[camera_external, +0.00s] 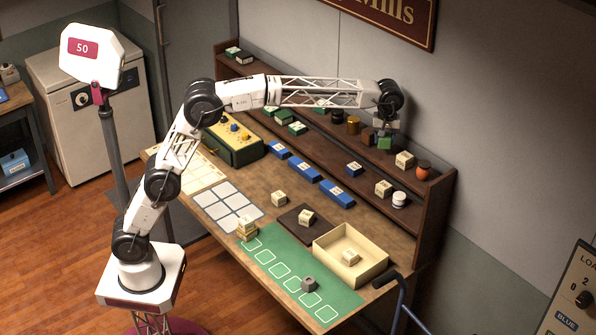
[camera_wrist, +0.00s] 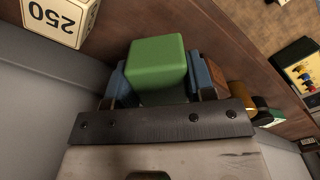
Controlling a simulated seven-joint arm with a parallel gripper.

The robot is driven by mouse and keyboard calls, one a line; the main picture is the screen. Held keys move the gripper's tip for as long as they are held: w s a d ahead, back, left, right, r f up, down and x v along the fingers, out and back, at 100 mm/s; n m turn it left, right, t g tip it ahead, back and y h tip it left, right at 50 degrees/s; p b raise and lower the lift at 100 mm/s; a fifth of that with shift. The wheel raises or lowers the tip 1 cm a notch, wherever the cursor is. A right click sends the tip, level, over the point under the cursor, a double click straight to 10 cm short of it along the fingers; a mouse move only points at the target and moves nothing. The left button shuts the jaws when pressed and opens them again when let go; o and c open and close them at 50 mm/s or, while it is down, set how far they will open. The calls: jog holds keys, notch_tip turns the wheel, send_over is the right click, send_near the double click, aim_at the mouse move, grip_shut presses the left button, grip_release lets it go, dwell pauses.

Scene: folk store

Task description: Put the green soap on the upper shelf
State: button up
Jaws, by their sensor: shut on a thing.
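My gripper (camera_external: 384,132) is over the right half of the upper shelf (camera_wrist: 112,40), at the back of the table. It is shut on a green block, the green soap (camera_external: 384,143). In the wrist view the soap (camera_wrist: 158,66) sits between the two blue fingers of my gripper (camera_wrist: 160,85). I cannot tell whether the soap's underside touches the shelf. A cream block marked 250 (camera_wrist: 60,18) stands to one side of it, apart. A brown block (camera_external: 367,135) and an amber jar (camera_external: 353,125) are on the other side, close by.
An orange jar (camera_external: 423,172) stands at the shelf's right end. Other green blocks (camera_external: 297,128) are farther left. Blue boxes (camera_external: 306,168) and a white jar (camera_external: 399,199) are lower down. The table holds a cream tray (camera_external: 325,250) and a green mat (camera_external: 285,258).

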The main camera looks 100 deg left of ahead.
aim_at(387, 146)
jog(key=shift+w+a, duration=0.15)
jog(key=shift+w, duration=0.45)
jog(key=shift+f, duration=1.8)
jog(key=o, duration=0.9)
jog(key=shift+f, duration=0.1)
jog(key=shift+o, duration=0.2)
notch_tip(387, 146, up, 12)
